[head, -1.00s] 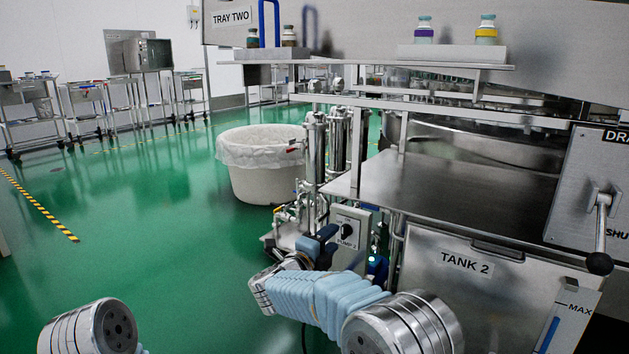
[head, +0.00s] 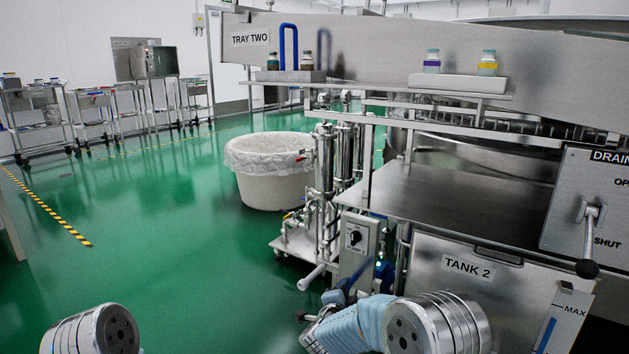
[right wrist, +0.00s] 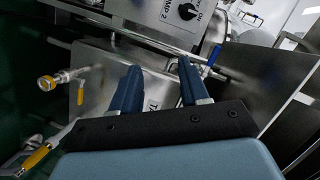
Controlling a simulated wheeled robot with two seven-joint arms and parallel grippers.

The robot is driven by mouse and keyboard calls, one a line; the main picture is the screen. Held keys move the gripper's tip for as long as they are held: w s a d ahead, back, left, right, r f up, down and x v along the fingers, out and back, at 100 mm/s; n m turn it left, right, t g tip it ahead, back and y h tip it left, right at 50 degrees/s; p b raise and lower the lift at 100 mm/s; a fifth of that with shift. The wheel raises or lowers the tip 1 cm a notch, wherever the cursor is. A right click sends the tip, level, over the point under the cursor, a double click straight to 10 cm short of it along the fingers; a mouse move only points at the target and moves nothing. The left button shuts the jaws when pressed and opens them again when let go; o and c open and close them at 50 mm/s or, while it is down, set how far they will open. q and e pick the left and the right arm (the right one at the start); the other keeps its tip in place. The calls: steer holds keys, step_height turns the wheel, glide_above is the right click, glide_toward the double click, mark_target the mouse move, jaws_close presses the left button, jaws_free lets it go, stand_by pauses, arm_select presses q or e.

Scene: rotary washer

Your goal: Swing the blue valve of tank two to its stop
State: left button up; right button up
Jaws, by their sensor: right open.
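The steel TANK 2 (head: 520,300) stands at the lower right of the head view. In the right wrist view a blue valve lever (right wrist: 214,54) shows just right of the right-hand fingertip, on a metal pipe fitting; I cannot tell whether they touch. My right gripper (right wrist: 158,65) is open, with nothing seen between its dark blue fingers and a steel panel behind them. In the head view my right gripper (head: 345,290) is low in front of the pump box, partly hidden by my forearm. My left arm's end shows at the lower left; its gripper is out of view.
The PUMP 2 box (head: 355,242) and upright pipes stand left of the tank. Yellow-handled valves (right wrist: 80,95) show at left in the right wrist view. A drain lever (head: 588,240) is at right. A white lined tub (head: 272,185) stands behind; green floor at left is clear.

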steer(key=s+d+f+n+g+y+p, duration=0.2)
steer(key=s+f+n+g+y+p, duration=0.15)
steer(key=s+f, duration=0.3)
steer(key=s+d+f+n+g+y+p, duration=0.2)
steer(key=s+d+f+n, duration=0.1)
steer(key=s+f+n, duration=0.4)
steer(key=s+a+f+n+g+y+p, duration=0.1)
steer(key=s+g, duration=0.3)
steer(key=s, duration=0.9)
steer(key=s+f+n+g+y+p, duration=0.3)
steer(key=s+g, duration=0.1)
steer(key=s, duration=0.8)
steer(key=shift+s+a+p, duration=0.3)
steer(key=shift+s+a, duration=0.05)
steer(key=shift+a, duration=0.05)
